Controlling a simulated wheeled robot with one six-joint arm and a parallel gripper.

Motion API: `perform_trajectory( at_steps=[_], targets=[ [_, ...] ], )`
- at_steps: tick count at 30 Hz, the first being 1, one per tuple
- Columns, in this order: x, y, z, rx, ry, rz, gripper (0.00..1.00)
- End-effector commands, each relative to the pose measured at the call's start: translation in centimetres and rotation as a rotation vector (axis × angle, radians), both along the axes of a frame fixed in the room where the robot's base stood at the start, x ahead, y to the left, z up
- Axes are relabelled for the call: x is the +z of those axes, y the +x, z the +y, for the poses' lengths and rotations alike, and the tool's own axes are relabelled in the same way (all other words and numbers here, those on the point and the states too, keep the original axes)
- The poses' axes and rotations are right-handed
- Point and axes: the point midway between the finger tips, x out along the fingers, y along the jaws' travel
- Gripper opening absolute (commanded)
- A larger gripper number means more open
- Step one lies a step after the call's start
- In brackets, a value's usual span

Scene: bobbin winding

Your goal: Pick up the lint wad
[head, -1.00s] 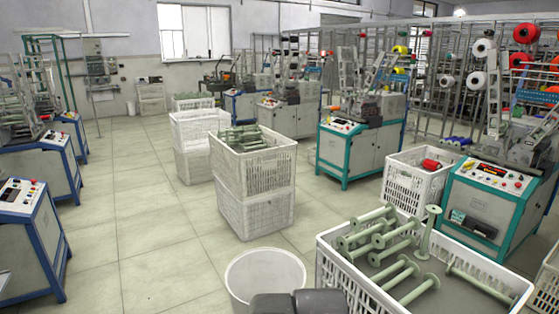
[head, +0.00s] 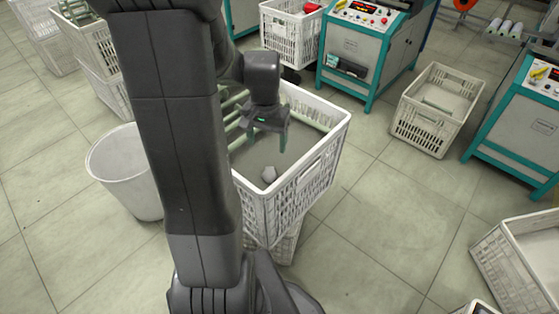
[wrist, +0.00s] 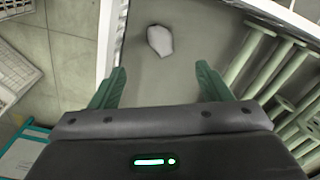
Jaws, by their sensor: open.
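The lint wad (head: 269,174) is a small pale grey lump. It lies on the grey surface inside the white crate (head: 322,165), close to the crate's near wall. In the wrist view the lint wad (wrist: 160,40) lies ahead of my fingertips, between their lines and a little left of centre. My gripper (head: 268,135) is above the crate, pointing down, apart from the wad. In the wrist view my gripper (wrist: 160,82) has its two green fingers spread wide with nothing between them.
Several pale green bobbins (wrist: 275,75) lie in the same crate, to the right in the wrist view. A white bin (head: 125,172) stands left of the crate. Another white crate (head: 436,108) and teal-framed machines (head: 362,50) stand beyond.

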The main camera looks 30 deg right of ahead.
Motion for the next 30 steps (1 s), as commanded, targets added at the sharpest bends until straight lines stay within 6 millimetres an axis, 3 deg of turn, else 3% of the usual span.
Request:
perform_trajectory(
  at_steps=[12,20,30],
  targets=[
    [-7.0,0.1,-0.2,-0.010,0.002,0.005,0.71],
    [-9.0,0.2,-0.2,-0.009,0.000,0.001,0.71],
    [-13.4,0.3,-0.3,-0.009,0.001,0.003,0.71]
  ],
)
